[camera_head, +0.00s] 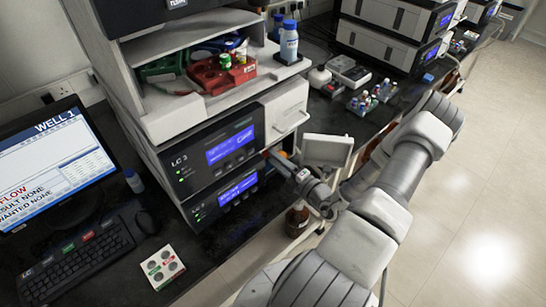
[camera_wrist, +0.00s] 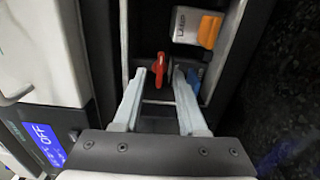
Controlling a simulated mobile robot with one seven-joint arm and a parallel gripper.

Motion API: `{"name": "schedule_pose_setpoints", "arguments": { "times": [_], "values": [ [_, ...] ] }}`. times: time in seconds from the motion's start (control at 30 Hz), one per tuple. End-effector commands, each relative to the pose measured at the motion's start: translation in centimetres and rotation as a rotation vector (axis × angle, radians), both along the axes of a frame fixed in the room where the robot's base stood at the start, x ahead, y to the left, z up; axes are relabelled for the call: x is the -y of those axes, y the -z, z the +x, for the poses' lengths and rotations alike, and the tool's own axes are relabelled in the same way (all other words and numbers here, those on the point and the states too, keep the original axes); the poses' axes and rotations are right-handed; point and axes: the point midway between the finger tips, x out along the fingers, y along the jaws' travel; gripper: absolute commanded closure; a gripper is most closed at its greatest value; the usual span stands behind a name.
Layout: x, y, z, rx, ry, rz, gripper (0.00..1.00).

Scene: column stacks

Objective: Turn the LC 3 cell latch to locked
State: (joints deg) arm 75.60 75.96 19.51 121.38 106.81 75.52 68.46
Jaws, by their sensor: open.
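The LC 3 instrument (camera_head: 175,163) stands on the bench in the head view, with blue screens on its front. In the wrist view a small red lever (camera_wrist: 160,66), which looks like the cell latch, sits in a dark recess. My gripper (camera_wrist: 158,80) is open, with its pale fingertips around the lever, one on each side. I cannot tell whether either finger touches it. The lever stands nearly upright in the picture. In the head view my gripper (camera_head: 285,164) is at the right side of the instrument front, and the lever is hidden.
An open pale door (camera_head: 327,150) stands beside my wrist. A brown bottle (camera_head: 297,220) stands below my gripper.

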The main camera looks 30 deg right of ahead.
Motion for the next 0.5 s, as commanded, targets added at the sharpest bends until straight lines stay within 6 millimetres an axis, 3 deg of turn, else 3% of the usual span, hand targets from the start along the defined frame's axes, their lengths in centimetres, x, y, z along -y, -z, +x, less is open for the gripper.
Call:
{"name": "schedule_pose_setpoints", "arguments": {
  "times": [0.17,0.43,0.5],
  "values": [
    [-0.19,-0.01,1.26,0.0,0.0,0.0,0.59],
    [-0.19,0.0,1.41,0.0,0.001,0.0,0.59],
    [-0.2,0.0,1.41,0.0,0.001,0.0,0.68]
  ]
}}
